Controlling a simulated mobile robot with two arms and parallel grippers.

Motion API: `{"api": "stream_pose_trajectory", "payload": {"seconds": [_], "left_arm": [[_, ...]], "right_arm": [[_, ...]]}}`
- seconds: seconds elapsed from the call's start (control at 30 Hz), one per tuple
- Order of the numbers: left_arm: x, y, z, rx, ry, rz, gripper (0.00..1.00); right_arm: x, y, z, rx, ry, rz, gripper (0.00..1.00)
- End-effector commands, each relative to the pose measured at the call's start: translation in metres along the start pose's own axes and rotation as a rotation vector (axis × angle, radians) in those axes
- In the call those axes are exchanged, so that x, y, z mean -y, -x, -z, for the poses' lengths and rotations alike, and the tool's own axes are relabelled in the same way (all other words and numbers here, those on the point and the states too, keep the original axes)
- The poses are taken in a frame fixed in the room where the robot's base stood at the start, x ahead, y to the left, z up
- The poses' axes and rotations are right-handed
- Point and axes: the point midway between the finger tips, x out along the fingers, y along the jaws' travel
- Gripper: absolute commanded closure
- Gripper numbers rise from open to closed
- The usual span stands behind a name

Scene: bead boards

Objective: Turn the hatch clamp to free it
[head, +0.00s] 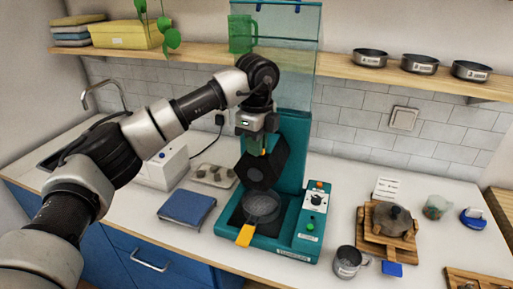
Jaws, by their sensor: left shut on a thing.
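A teal machine (292,150) stands on the counter, with a clear raised panel (290,45) at its top. My left gripper (258,144) reaches down in front of the machine's column. It is shut on a small part that I take to be the hatch clamp, mostly hidden by the fingers. A dark, angular block (262,170) sits just below the fingers. A round mesh basket (262,206) with an orange handle (245,236) lies in the machine's base. How far the clamp is turned cannot be made out. My right gripper is not in view.
A dial panel (315,200) is on the base's right. A blue pad (187,208), a white box (163,166) and a tray (214,175) lie left. A metal cup (347,262) and wooden boards (370,242) stand right. A shelf (345,68) runs above.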

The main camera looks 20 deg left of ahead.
Motion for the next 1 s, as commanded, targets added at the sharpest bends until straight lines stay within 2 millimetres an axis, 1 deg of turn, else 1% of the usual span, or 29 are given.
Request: {"api": "stream_pose_trajectory", "payload": {"seconds": [0.2, 0.4, 0.9, 0.93, 1.0], "left_arm": [[0.0004, 0.0008, -0.0005, 0.000, 0.112, 0.004, 1.00], [0.0005, 0.0014, -0.0005, 0.000, 0.164, 0.004, 1.00], [0.0006, 0.0020, -0.0008, 0.000, 0.181, 0.004, 1.00], [0.0006, 0.0020, -0.0008, 0.000, 0.182, 0.004, 0.85], [0.0005, 0.0018, -0.0008, 0.000, 0.181, 0.004, 0.75]], "right_arm": [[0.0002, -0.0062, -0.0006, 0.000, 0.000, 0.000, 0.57], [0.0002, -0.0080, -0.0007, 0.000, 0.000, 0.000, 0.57], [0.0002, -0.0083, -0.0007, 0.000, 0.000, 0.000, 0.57], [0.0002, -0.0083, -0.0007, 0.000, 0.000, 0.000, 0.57], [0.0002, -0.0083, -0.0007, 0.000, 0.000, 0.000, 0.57]]}}
